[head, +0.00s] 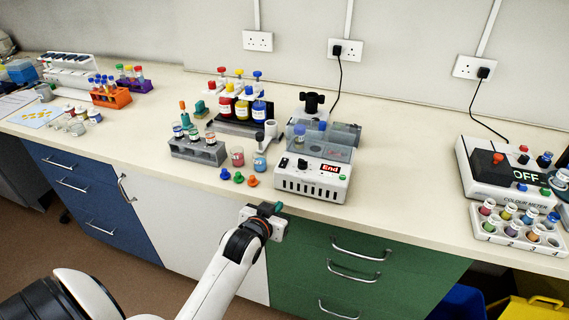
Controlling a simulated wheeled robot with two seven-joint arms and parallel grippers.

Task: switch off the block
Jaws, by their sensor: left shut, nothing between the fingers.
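The block (312,187) is a white bench unit with a slotted front and a clear cover over its top. Its small red display reads "End". A blue-capped tube shows under the cover. My left gripper (272,209) is shut and empty, in front of the bench edge, below and left of the block and apart from it. My right gripper is not in view.
Blue, green and orange caps (238,178) lie left of the block, near a grey tube rack (198,151) and two small pots. Bottles with coloured caps stand behind. A colour meter (488,181) reading "OFF" and a vial tray (484,235) are at the right. Bench between is clear.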

